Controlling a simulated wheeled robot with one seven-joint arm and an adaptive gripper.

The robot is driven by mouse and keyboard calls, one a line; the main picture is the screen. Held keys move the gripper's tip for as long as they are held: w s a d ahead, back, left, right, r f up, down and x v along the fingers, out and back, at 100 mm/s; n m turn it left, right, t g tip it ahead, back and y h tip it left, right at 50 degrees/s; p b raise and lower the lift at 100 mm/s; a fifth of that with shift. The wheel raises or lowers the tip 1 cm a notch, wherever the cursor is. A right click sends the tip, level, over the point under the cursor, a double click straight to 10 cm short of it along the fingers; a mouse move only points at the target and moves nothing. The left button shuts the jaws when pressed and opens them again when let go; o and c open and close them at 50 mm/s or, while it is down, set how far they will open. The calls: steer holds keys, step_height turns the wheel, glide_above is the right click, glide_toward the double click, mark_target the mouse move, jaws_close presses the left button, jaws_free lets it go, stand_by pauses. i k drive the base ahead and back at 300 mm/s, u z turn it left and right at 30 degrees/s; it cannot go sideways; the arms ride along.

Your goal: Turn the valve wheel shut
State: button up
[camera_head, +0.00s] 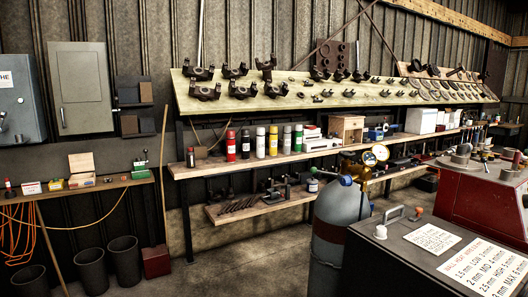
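A grey gas cylinder (341,212) stands upright on the floor right of the picture's middle. A brass-coloured regulator with two round gauges (374,156) sits at its top. A small blue-green part (345,180) shows at the top left of the cylinder. It may be the valve wheel, but it is too small to be sure or to tell how far it is turned. The cylinder's lower right is hidden behind a dark machine. My gripper is not in view.
The dark welding machine (400,262), with a handle and a settings label on top, stands close in front right of the cylinder. A shelf with spray cans (260,142) runs behind. Black bins (122,262) stand at left. The concrete floor (240,262) left of the cylinder is clear.

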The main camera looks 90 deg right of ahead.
mark_target(346, 154)
steer(key=i, duration=0.2)
steer(key=z, duration=1.45)
steer(key=i, duration=2.6)
steer(key=z, duration=2.3)
